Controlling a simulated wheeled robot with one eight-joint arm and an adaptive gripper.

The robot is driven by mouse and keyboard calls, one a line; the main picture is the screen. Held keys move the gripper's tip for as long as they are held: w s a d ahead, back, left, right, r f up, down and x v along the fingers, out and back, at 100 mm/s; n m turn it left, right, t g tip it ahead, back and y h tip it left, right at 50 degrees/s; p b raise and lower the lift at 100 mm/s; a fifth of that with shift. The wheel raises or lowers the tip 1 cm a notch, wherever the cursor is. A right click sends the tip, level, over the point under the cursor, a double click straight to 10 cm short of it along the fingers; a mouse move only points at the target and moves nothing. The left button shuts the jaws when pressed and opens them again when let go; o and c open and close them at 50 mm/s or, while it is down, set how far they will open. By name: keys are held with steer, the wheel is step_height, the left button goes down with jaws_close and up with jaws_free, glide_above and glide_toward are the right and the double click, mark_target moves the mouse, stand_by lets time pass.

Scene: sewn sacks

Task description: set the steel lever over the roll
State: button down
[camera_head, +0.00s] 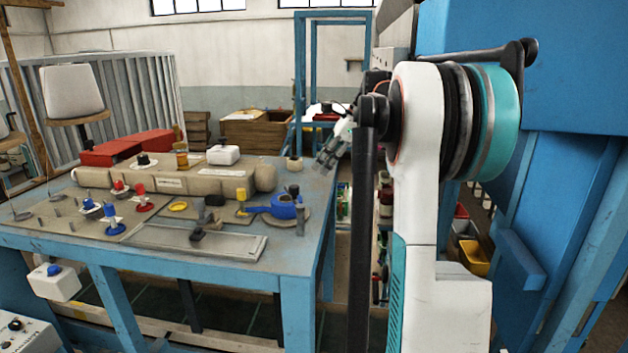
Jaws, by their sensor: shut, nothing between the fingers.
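A blue roll (286,206) lies near the right front corner of the blue table, with a loose blue end reaching left. A small upright grey metal piece (300,219) stands just in front of it and may be the steel lever; I cannot tell for sure. A dark-topped piece (294,191) stands behind the roll.
The table (260,262) also holds a long beige bolster (210,180), a flat grey tray (180,241), red and blue knobs, a white box (222,155) and red cases (125,147). A blue cabinet wall (575,80) stands close on the right.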

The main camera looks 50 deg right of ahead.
steer(key=v, duration=0.5)
steer(key=shift+w+d+r, duration=0.1)
steer(key=shift+w+d, duration=0.25)
steer(key=shift+w, duration=0.05)
steer(key=shift+a, duration=0.1)
